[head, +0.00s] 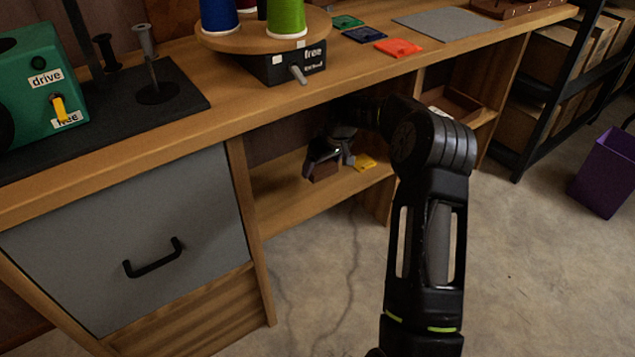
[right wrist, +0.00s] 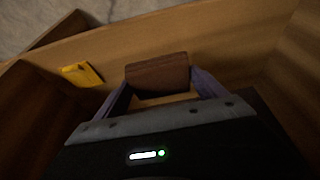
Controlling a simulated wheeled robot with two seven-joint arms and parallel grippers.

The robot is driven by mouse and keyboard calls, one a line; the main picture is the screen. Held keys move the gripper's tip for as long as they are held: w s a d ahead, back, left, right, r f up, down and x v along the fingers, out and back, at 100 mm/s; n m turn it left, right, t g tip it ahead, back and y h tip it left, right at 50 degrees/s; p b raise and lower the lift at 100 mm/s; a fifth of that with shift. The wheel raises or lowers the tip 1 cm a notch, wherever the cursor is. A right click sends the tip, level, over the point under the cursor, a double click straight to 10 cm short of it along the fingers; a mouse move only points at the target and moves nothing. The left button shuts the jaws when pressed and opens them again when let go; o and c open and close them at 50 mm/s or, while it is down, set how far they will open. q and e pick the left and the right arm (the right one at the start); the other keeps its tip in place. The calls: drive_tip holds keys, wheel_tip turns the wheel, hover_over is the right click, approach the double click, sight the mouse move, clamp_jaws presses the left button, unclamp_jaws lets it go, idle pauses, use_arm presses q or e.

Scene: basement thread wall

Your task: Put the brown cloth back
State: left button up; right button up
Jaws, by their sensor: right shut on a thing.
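The brown cloth (head: 324,170) is a small folded bundle in the open shelf bay under the bench. My right gripper (head: 322,160) reaches into that bay and is shut on it. In the right wrist view the brown cloth (right wrist: 157,75) sits between the two finger tips (right wrist: 157,84), over or on the shelf board; whether it touches the board I cannot tell. A yellow folded cloth (head: 365,162) lies on the same shelf to the right of the brown one; it also shows in the right wrist view (right wrist: 82,75). My left gripper is out of view.
The bench top overhangs the shelf (head: 285,190), and uprights bound the bay on both sides. Green, dark blue and orange cloths (head: 398,47) lie in a row on top, near a grey mat (head: 447,22). A round spool stand (head: 262,30) stands left of them.

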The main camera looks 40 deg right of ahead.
sight(317, 187)
drive_tip(key=shift+w+f+b, duration=0.55)
drive_tip(key=shift+w+f, duration=0.25)
drive_tip(key=shift+w, duration=0.1)
drive_tip(key=shift+f, duration=0.15)
wheel_tip(317, 187, down, 5)
drive_tip(key=b, duration=0.3)
drive_tip(key=shift+w+r, duration=0.15)
drive_tip(key=shift+r, duration=0.05)
drive_tip(key=shift+f, duration=0.1)
